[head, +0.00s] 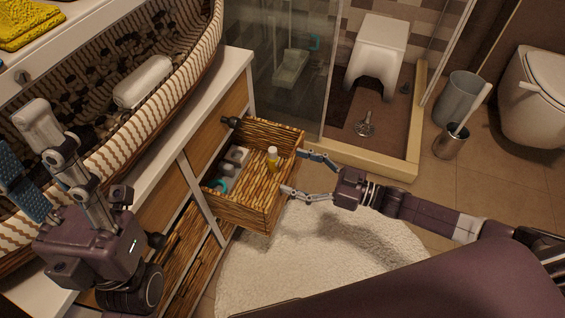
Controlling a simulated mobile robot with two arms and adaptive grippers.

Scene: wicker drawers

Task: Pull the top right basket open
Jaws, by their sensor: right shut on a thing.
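The top right basket (244,213), a woven wicker drawer, stands pulled out of the white and wood cabinet (243,64), its inside showing. In it are a yellow bottle with a white cap (272,158), pale items (237,155) and a teal ring-shaped item (220,186). My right gripper (293,172) is at the basket's outer end, its fingers spread wide and shut on the wicker there; the exact contact is small in view. My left gripper (22,140) is apart from the basket, over the countertop at the left, with its fingers apart and nothing between them.
More wicker (180,243) shows lower in the cabinet. A large striped basin (190,60) holding a white roll (143,82) is on the countertop. A white rug (350,250) lies below my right arm. A shower stall, bin (462,97), brush holder (451,142) and toilet (535,95) stand beyond.

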